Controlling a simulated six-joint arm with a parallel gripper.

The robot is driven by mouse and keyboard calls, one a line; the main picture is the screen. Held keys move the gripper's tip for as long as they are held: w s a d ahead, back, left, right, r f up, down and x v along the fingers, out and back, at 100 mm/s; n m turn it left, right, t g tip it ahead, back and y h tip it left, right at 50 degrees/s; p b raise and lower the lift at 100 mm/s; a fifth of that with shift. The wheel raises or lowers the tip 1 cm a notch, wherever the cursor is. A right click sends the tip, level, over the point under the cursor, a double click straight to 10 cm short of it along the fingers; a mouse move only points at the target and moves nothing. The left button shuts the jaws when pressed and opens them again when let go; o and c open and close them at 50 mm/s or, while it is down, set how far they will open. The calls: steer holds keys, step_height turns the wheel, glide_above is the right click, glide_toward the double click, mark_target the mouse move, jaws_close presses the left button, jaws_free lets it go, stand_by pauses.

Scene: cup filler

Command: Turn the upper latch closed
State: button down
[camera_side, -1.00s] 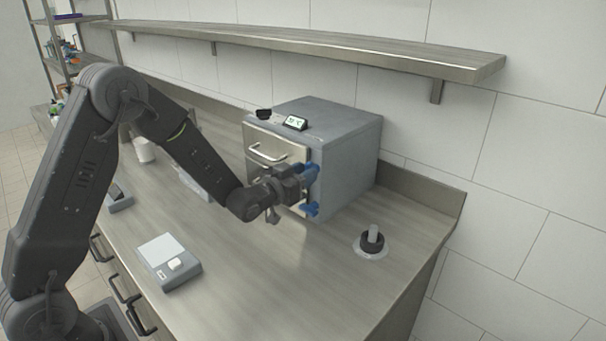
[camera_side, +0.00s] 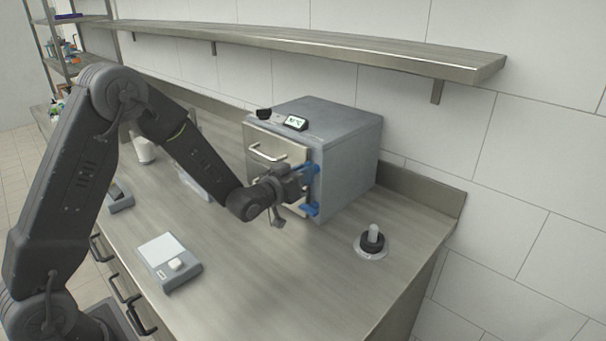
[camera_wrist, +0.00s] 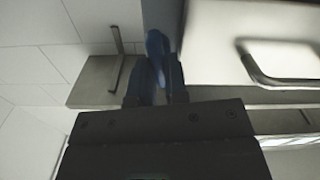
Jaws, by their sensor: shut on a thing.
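The grey box-shaped oven (camera_side: 345,150) stands on the counter against the wall, its metal door (camera_side: 268,147) closed against the front as far as I can see. The blue upper latch (camera_side: 313,171) is at the door's right edge, partly hidden by my gripper (camera_side: 303,181). In the wrist view my gripper (camera_wrist: 160,85) is shut on the blue upper latch (camera_wrist: 156,45), which stands between the two fingers. The blue lower latch (camera_side: 310,209) sits below it on the same edge, apart from my fingers.
A door handle (camera_side: 266,153) juts out beside my gripper, also seen in the wrist view (camera_wrist: 275,75). A scale (camera_side: 168,262) and a black knob-like device (camera_side: 372,241) stand on the counter. A shelf (camera_side: 300,45) runs above. The counter's front middle is clear.

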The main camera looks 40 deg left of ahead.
steer(key=shift+a+f+n, duration=0.1)
steer(key=shift+n, duration=2.5)
steer(key=shift+a+f+n, duration=0.1)
steer(key=shift+n, duration=2.5)
steer(key=shift+a+f+n, duration=0.1)
steer(key=shift+n, duration=2.5)
steer(key=c, duration=1.1)
jaws_free()
steer(key=shift+c, duration=0.2)
steer(key=s, duration=1.3)
steer(key=shift+s, duration=0.4)
steer(key=shift+r, duration=0.1)
